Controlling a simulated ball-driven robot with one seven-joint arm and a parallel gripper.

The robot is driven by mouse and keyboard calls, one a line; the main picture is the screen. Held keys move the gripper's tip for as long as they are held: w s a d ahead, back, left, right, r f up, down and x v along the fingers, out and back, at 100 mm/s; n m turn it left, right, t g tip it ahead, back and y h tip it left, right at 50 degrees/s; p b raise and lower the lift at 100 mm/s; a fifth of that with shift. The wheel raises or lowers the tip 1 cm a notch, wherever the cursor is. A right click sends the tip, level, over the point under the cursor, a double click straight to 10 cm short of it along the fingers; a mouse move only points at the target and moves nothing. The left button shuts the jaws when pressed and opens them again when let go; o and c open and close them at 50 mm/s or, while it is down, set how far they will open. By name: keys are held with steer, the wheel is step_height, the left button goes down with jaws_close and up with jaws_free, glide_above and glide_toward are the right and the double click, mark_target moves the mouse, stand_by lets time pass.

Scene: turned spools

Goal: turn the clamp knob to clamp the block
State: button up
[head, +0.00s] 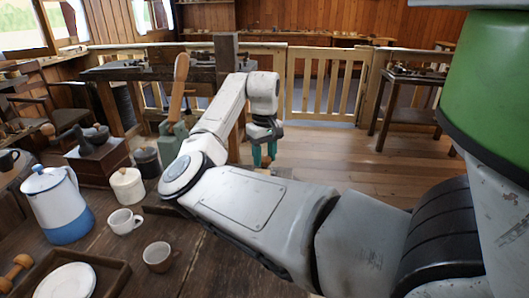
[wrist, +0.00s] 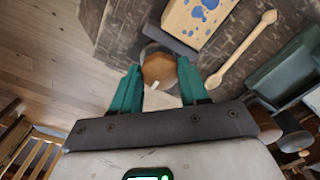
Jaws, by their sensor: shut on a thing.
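The round wooden clamp knob (wrist: 158,68) lies between the two teal fingers of my gripper (wrist: 160,76) in the wrist view, with a small pale mark on its near side. My gripper is shut on it, a finger on either side. A dark clamp jaw (wrist: 172,39) lies just beyond the knob. Beyond that is a pale wooden block (wrist: 184,21) with blue blotches, partly cut off by the frame. In the head view, my gripper (head: 264,157) points down at the bench edge; the block is hidden behind my arm.
A turned wooden stick (wrist: 240,55) lies beside the block. A green device (wrist: 285,78) is to its right. On the bench are a blue-and-white pot (head: 57,205), cups (head: 124,221), a lidded jar (head: 127,187) and a tray (head: 112,280). Open floor (head: 335,160) lies beyond the bench.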

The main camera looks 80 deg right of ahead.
steer(key=m+p, duration=0.2)
steer(key=p, duration=0.1)
steer(key=m+p, duration=0.2)
steer(key=shift+r+p, duration=0.3)
steer(key=shift+p, duration=0.1)
steer(key=m+p, duration=0.5)
steer(key=m, duration=0.1)
steer(key=shift+f+p, duration=0.1)
steer(key=shift+p, duration=0.25)
steer(key=m+p, duration=0.3)
steer(key=m, duration=0.3)
steer(key=shift+f+m, duration=0.1)
steer(key=shift+m, duration=0.3)
steer(key=m+p, duration=0.1)
steer(key=m, duration=0.4)
steer(key=shift+m, duration=0.3)
steer(key=o, duration=0.8)
steer(key=shift+f, duration=0.1)
steer(key=shift+c, duration=0.2)
